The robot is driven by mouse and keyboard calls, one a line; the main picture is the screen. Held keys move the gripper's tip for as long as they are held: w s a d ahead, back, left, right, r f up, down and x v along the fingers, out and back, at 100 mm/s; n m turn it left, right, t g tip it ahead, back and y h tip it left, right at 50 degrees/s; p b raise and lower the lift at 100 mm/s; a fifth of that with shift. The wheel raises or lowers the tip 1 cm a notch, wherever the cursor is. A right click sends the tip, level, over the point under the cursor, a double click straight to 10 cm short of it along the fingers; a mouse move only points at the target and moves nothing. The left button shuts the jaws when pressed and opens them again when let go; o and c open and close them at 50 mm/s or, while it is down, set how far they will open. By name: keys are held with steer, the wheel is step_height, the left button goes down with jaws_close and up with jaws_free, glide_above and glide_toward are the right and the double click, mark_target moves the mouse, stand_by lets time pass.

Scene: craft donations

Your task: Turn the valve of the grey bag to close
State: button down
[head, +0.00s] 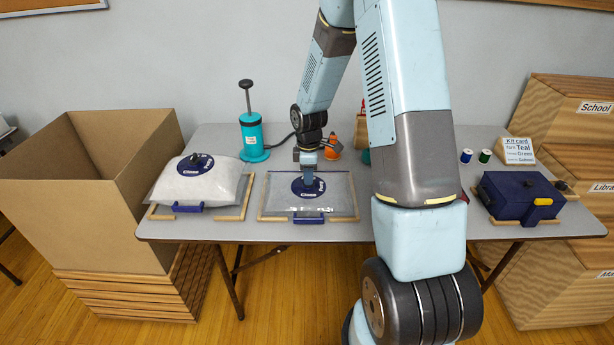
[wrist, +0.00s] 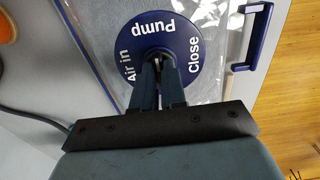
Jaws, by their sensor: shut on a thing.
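The flat grey bag (head: 278,201) lies in a wooden frame at the middle of the table, with a navy handle (head: 308,219) at its front. Its round navy valve (head: 297,187) shows more closely in the wrist view (wrist: 184,32), with the white words "Pump", "Air in" and "Close" around its face. My gripper (head: 309,178) points down onto the valve. In the wrist view my gripper (wrist: 160,68) has its fingers together at the middle of the disc, shut on the valve's knob. The fingers hide the knob, so I cannot tell which word it points to.
A puffed pale bag (head: 190,190) lies left, beside an open cardboard box (head: 60,200). A teal pump (head: 253,137) stands behind. A navy bag (head: 515,192), thread spools (head: 485,156) and a kit card (head: 518,149) are at right. My arm hides the table's right middle.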

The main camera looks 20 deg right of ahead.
steer(key=shift+m, duration=0.3)
steer(key=m, duration=0.3)
steer(key=shift+m, duration=0.3)
steer(key=m, duration=0.4)
steer(key=shift+m, duration=0.3)
steer(key=m, duration=0.9)
stand_by(0.4)
steer(key=c, duration=1.2)
jaws_free()
